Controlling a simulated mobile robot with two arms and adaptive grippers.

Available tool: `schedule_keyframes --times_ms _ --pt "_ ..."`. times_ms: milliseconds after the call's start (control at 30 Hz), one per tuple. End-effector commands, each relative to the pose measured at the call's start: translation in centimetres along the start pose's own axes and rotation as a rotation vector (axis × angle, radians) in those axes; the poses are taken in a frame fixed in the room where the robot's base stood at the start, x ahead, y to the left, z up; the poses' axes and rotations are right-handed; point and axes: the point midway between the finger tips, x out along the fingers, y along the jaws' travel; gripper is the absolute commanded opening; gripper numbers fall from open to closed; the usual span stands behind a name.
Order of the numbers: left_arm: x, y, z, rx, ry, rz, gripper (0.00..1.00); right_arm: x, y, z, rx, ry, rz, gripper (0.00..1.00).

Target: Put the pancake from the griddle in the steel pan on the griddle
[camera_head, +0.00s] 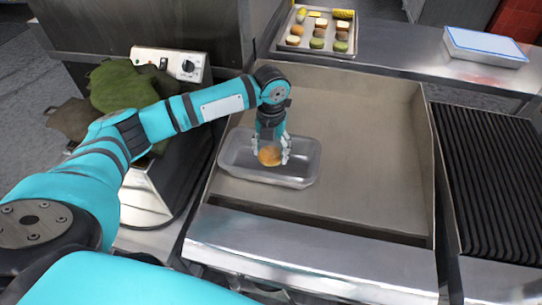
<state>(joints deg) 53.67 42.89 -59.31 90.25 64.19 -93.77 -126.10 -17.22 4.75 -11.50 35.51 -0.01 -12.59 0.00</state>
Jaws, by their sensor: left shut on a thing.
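The griddle (365,165) is a broad flat plate with raised edges in the middle of the view. The steel pan (300,183) is a shallow rectangular tray on the griddle's left part. My left gripper (271,155) points down over the pan, shut on the pancake (269,157), which is small, round and orange-brown. The pancake is within the pan's outline; I cannot tell whether it touches the pan's bottom. My right gripper is not in view.
A tray of small colourful foods (318,47) stands on the counter behind the griddle. A white-blue box (485,46) is at the back right. A ribbed black grill (495,175) lies to the right. An appliance with a dial (168,64) and green cloths (120,88) are at left.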

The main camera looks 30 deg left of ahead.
Motion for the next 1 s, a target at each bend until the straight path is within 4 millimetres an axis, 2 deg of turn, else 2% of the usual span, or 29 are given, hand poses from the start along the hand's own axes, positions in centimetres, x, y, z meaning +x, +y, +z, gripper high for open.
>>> schedule_keyframes --times_ms 200,567,600,767,1000 --pt "2.9 0.0 -0.1 -0.001 0.003 0.002 0.27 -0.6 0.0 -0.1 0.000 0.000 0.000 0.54" --pt "3.5 0.0 -0.1 -0.001 0.000 0.001 0.27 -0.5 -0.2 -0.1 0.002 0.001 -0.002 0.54" --pt "3.5 0.0 0.0 -0.001 0.000 0.001 0.64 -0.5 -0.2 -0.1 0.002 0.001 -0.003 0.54" --pt "3.5 0.0 0.0 -0.001 0.000 0.001 0.85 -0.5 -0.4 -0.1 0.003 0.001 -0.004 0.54" --pt "3.4 0.0 0.0 0.000 0.000 0.001 0.85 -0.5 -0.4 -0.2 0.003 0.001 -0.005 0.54"
